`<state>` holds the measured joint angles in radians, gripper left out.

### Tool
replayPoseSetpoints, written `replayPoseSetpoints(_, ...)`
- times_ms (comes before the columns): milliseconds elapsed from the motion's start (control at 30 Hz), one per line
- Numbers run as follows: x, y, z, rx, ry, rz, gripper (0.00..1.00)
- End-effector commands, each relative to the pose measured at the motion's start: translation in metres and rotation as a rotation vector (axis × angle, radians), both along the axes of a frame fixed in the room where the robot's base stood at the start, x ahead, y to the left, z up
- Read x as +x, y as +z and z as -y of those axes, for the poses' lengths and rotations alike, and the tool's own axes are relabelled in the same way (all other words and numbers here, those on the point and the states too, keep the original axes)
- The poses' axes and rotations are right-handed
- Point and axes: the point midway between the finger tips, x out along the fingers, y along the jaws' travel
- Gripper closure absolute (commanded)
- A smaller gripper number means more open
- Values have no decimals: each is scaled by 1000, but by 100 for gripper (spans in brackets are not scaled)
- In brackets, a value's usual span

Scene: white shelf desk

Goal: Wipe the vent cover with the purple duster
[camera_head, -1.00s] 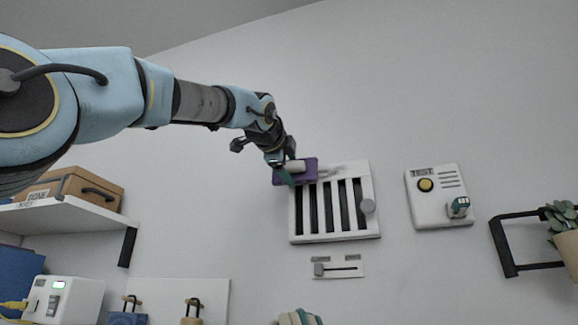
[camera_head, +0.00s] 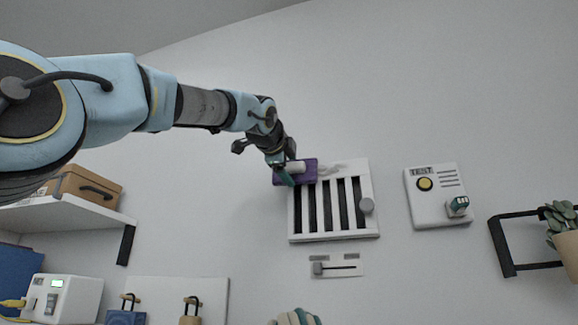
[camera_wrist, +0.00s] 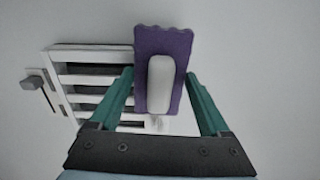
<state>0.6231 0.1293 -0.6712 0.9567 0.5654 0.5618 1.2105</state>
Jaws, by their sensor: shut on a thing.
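The purple duster (camera_head: 309,171) has a white handle (camera_wrist: 159,84) and lies over the vent cover's upper left corner. My gripper (camera_head: 287,174) is shut on the duster, its teal fingers on either side of the handle in the wrist view (camera_wrist: 160,95). The vent cover (camera_wrist: 92,52) shows behind the duster there. I cannot tell whether the duster touches the cover.
A slider panel (camera_head: 337,267) is below the vent. A white box with a yellow button (camera_head: 425,184) is to the right, then a black bracket (camera_head: 508,247) and a potted plant (camera_head: 562,225). A shelf with a brown case (camera_head: 85,190) is at left.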

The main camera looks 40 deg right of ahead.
Motion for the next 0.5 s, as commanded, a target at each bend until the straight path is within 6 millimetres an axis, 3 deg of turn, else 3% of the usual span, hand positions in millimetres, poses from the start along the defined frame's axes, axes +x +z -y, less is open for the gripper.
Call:
replayPoseSetpoints(300, 1, 0, 4, 0, 0, 2, 64)
replayPoseSetpoints(500, -11, 1, 11, 1, -4, 1, 64)
